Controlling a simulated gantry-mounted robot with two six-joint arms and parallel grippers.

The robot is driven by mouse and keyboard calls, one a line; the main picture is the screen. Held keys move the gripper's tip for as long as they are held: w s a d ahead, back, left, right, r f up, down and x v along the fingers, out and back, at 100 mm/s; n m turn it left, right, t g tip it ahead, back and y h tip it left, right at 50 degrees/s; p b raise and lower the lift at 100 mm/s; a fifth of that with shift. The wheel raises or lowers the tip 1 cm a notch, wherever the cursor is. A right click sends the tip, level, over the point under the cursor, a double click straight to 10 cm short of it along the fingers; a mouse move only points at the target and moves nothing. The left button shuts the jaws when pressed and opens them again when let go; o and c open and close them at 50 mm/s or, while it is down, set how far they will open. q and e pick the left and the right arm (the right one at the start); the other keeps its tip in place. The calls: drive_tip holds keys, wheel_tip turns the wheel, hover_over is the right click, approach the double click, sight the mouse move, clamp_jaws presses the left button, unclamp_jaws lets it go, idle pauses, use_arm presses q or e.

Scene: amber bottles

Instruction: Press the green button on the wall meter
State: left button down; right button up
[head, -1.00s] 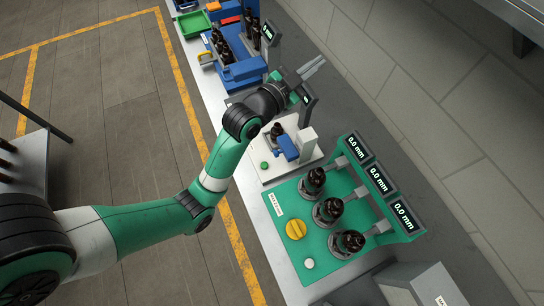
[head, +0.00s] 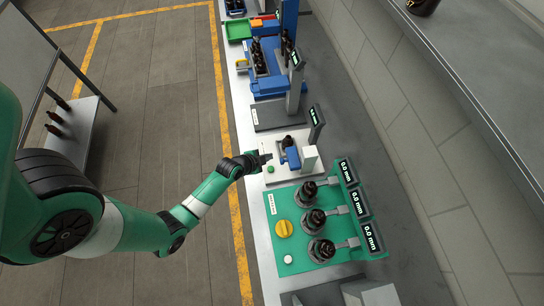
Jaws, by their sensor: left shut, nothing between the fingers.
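The wall meter (head: 306,172) is a white base plate with a blue holder (head: 291,156), a dark bottle (head: 288,142) and a white block at its right. A small dark display (head: 316,117) stands behind it. The green button (head: 270,169) is on the plate's left front part. My left gripper (head: 266,156) is shut and empty, just above the button in the picture. It looks close to the button, but I cannot tell its height or whether it touches. My right gripper is not in view.
A green station (head: 283,258) with several bottles, a yellow knob (head: 284,228) and 0.0 mm displays stands in front of the meter. A grey plate (head: 282,114) and blue equipment (head: 256,88) stand behind it. Open floor lies left of the bench.

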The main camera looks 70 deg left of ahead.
sight(268, 170)
use_arm(q)
drive_tip(key=shift+f, duration=0.15)
wheel_tip(268, 170, down, 8)
drive_tip(key=b, duration=0.8)
drive_tip(key=shift+f, duration=0.25)
drive_tip(key=shift+f, duration=0.15)
idle(1.4)
drive_tip(key=shift+f+b, duration=0.25)
drive_tip(key=shift+b, duration=0.2)
drive_tip(key=shift+f+b, duration=0.45)
drive_tip(key=shift+f, duration=0.05)
idle(0.3)
drive_tip(key=shift+r+p, duration=0.85)
drive_tip(key=shift+r, duration=0.05)
drive_tip(key=shift+r, duration=0.1)
